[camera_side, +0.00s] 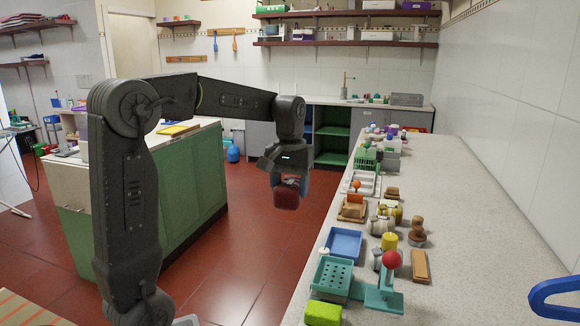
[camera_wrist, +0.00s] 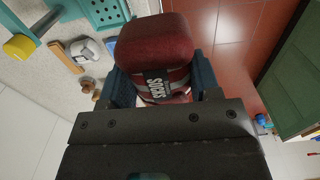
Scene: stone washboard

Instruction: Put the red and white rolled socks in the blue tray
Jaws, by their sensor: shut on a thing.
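My gripper (camera_side: 289,176) is shut on the red and white rolled socks (camera_side: 287,195), held in the air over the red floor, left of the counter. In the wrist view the socks (camera_wrist: 155,45) are dark red with pale stripes and a black label reading SOCKS, and the blue fingers of my gripper (camera_wrist: 158,83) press both sides. The blue tray (camera_side: 344,244) lies on the counter near its left edge and looks empty. It is to the right of and lower in the picture than the socks, clearly apart from them.
A teal perforated basket (camera_side: 332,277) stands in front of the tray, beside a teal stand with a red ball (camera_side: 391,259). A yellow cylinder (camera_side: 389,240) and wooden items are to the tray's right. The counter's right half (camera_side: 480,230) is mostly clear.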

